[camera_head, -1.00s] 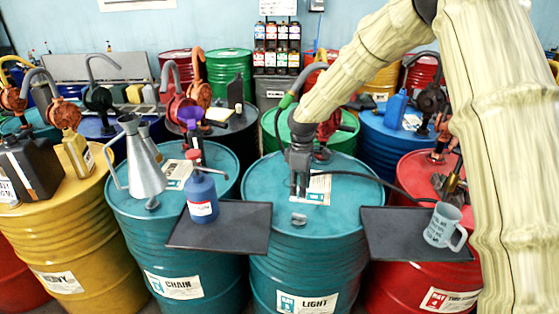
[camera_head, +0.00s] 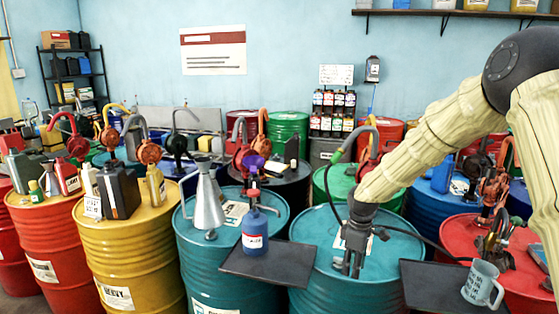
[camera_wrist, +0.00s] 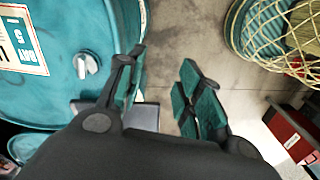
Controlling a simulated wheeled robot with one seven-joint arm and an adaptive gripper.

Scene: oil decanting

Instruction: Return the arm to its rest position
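My gripper (camera_head: 350,262) hangs over the front part of the teal drum (camera_head: 318,292) in the head view, its fingers pointing down. In the wrist view my gripper (camera_wrist: 160,85) is open, with nothing between its fingers. Below the fingers, the wrist view shows the drum's edge, a grey cap (camera_wrist: 86,65) on its lid and the floor. My arm, in a cream sleeve, reaches in from the right of the head view.
A blue bottle (camera_head: 255,232) stands on a dark tray (camera_head: 268,266) left of my gripper. A grey mug (camera_head: 482,284) stands on another tray (camera_head: 430,285) to the right. A metal funnel can (camera_head: 208,205) and several drums with pumps stand around.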

